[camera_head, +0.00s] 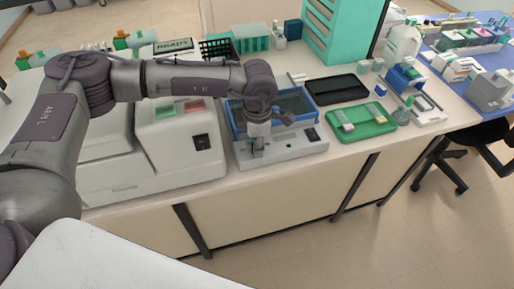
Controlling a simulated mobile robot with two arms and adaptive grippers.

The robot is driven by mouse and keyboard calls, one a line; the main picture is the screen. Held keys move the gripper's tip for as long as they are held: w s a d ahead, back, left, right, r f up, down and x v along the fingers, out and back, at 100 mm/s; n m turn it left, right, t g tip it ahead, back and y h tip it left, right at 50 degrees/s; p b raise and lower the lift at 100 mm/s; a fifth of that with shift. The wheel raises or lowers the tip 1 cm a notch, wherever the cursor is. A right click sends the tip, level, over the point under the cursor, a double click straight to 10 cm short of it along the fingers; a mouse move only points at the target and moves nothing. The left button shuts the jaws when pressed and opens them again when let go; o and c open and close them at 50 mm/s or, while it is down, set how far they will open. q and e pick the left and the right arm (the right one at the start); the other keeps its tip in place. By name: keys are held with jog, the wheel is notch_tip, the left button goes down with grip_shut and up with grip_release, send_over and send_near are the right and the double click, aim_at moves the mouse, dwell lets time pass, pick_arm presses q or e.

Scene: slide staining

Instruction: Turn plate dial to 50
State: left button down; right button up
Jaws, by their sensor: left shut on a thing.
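The plate device (286,150) is a light grey box with a blue-framed top, standing near the front edge of the bench. My left arm reaches over from the left and its gripper (258,152) points down at the left part of the device's front panel. The gripper is shut on the plate dial, which its fingers mostly hide. The dial's setting cannot be read. A black switch (312,134) sits at the right of the panel. My right gripper is not in view.
A large white machine (150,160) with a black switch stands close on the left. To the right are a green tray (361,123) with small items and a black tray (337,90). Teal shelves (335,30) stand behind. A strip of bench front is clear.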

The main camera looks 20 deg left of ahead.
pick_arm(q)
jog(key=shift+r+m, duration=0.1)
jog(key=shift+m, duration=0.3)
jog(key=shift+w, duration=0.1)
jog(key=c, duration=0.8)
grip_release()
jog(key=r, duration=1.2)
jog(key=shift+s+d, duration=0.1)
jog(key=shift+s, duration=0.2)
jog(key=shift+f, duration=0.1)
